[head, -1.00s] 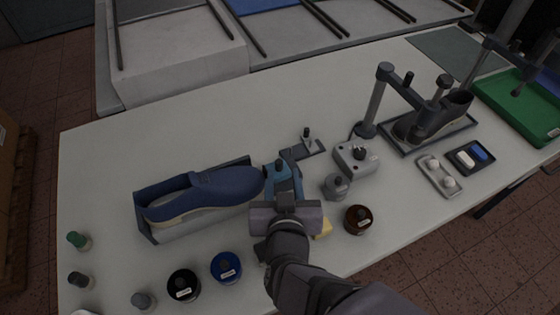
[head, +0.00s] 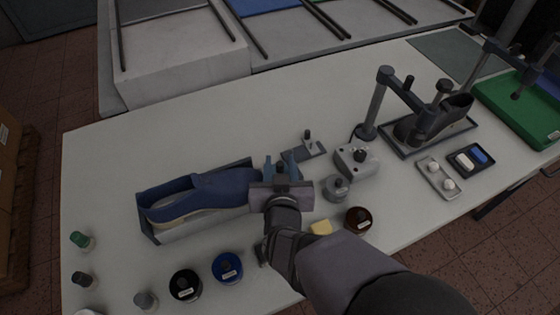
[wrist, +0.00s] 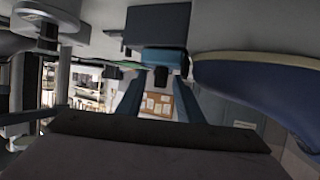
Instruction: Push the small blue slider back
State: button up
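The small blue slider (wrist: 163,57), with a dark knob under it, shows ahead of my fingertips in the wrist view. In the head view it is largely hidden by my gripper. My gripper (head: 279,163) points away from the camera, beside the right end of the blue shoe (head: 205,190). The shoe lies in a grey cradle (head: 190,231). In the wrist view my two blue fingers (wrist: 161,82) stand apart, one on each side of the knob, with a gap between them. I cannot tell whether they touch the slider.
A grey bracket with a knob (head: 310,149) and a grey control box (head: 357,160) stand close behind and right. A grey weight (head: 337,187), a brown jar (head: 358,220), a blue jar (head: 227,268) and a yellow block (head: 321,228) are nearby. The table's back left is clear.

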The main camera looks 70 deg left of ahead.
jog(key=shift+w+a+f, duration=0.1)
jog(key=shift+a, duration=0.1)
grip_shut()
jog(key=shift+w+b, duration=0.65)
jog(key=shift+w, duration=1)
jog(key=shift+s, duration=0.1)
grip_release()
